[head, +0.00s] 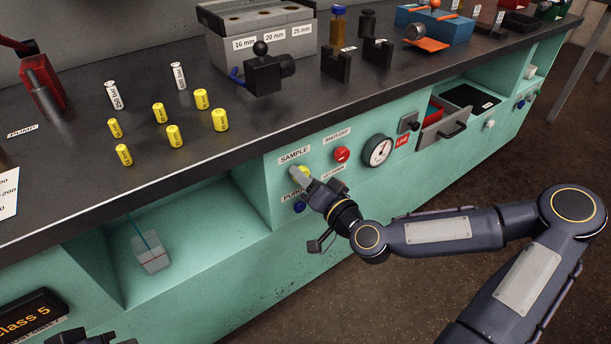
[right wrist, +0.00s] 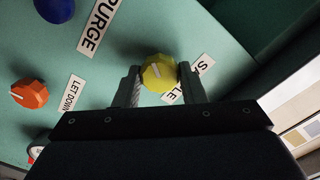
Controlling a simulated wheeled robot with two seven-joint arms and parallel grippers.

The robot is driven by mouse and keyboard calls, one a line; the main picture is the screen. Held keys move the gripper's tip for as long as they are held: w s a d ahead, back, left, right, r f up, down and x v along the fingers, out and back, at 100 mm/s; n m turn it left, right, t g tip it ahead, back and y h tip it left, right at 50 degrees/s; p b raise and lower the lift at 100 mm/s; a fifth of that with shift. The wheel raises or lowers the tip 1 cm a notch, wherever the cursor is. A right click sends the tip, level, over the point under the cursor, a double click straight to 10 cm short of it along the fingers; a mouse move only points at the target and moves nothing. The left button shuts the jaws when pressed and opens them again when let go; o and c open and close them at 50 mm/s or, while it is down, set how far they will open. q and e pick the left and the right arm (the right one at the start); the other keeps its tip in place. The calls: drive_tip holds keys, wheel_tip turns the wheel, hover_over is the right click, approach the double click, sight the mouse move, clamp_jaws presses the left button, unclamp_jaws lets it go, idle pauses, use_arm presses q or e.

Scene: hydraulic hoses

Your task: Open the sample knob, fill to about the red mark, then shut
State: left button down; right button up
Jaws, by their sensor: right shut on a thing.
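The yellow sample knob (head: 304,170) is on the teal cabinet front beside the SAMPLE label (head: 294,155). My right gripper (head: 308,179) is at the knob. In the right wrist view my right gripper (right wrist: 160,88) is shut on the yellow knob (right wrist: 159,72), one finger on each side. The knob bears a short white line. A clear container (head: 152,259) with a red mark stands in the open recess to the left. A thin blue line reaches down into it; its liquid level is too small to tell. Dark parts of my left gripper (head: 82,338) show at the bottom left edge; its fingers are unclear.
A blue PURGE knob (head: 299,207) is just below, and an orange let-down knob (right wrist: 29,93) is nearby. A red shutoff knob (head: 341,154) and a gauge (head: 378,150) are to the right. An open drawer (head: 443,132) juts out farther right. Yellow fittings (head: 174,135) stand on the bench.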

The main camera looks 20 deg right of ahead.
drive_tip(key=shift+m, duration=0.8)
drive_tip(key=o, duration=1)
drive_tip(key=shift+s, duration=0.1)
drive_tip(key=p+v, duration=0.1)
drive_tip(key=v, duration=0.6)
drive_tip(key=shift+s+d+p, duration=0.15)
drive_tip(key=shift+s+p, duration=0.15)
drive_tip(key=shift+p, duration=0.1)
